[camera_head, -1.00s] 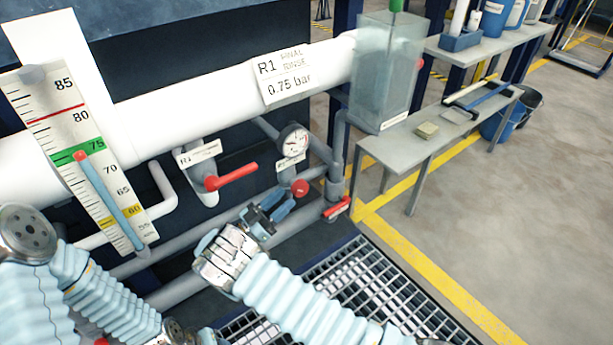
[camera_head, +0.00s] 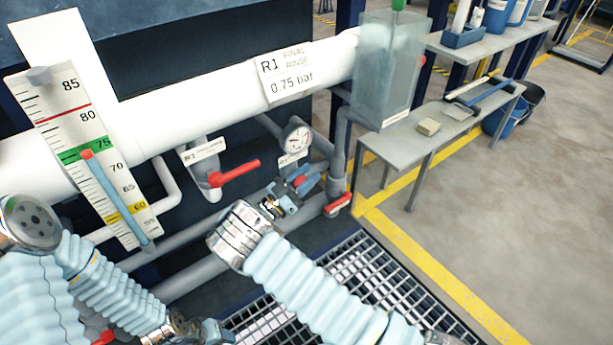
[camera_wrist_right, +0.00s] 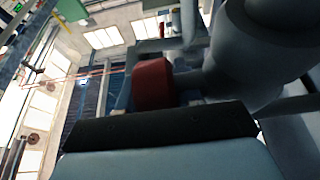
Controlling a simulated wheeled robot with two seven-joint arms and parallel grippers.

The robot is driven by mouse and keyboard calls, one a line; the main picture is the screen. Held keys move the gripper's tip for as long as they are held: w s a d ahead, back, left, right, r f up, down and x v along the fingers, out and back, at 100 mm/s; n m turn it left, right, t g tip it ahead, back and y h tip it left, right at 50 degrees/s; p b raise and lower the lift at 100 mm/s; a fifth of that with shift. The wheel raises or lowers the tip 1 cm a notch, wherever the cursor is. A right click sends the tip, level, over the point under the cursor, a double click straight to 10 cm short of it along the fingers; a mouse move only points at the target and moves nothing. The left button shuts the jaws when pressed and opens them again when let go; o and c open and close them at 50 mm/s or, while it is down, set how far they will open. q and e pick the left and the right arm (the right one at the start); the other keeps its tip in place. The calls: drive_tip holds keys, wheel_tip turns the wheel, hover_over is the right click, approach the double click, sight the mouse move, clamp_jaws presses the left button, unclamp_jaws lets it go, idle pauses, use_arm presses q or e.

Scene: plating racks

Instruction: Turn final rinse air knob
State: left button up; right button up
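The red air knob (camera_head: 299,182) sits below the round gauge (camera_head: 296,138) on the R1 final rinse line. My right gripper (camera_head: 296,186) is at the knob, one finger on each side, spread apart. The right wrist view shows the red knob (camera_wrist_right: 153,84) just beyond the gripper body, between the finger ends. Firm contact cannot be made out. My left arm is at the lower left; its hand (camera_head: 205,331) is partly cut off by the bottom edge and its fingers cannot be made out.
A red lever valve (camera_head: 235,173) is left of the knob and another red handle (camera_head: 338,204) lies to its right. A white pipe (camera_head: 210,110) runs above. A temperature scale (camera_head: 90,150) stands at left. A grey bench (camera_head: 400,138) is at right.

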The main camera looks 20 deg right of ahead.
drive_tip(key=shift+c, duration=0.5)
drive_tip(key=shift+d+f+g+y+b, duration=0.2)
drive_tip(key=shift+g+y+b, duration=0.2)
drive_tip(key=shift+y, duration=0.5)
drive_tip(key=y, duration=0.1)
drive_tip(key=g+y+p, duration=0.1)
drive_tip(key=y, duration=0.1)
drive_tip(key=shift+w+d+f, duration=0.1)
drive_tip(key=shift+w+f, duration=0.05)
drive_tip(key=shift+f, duration=0.15)
drive_tip(key=o, duration=0.7)
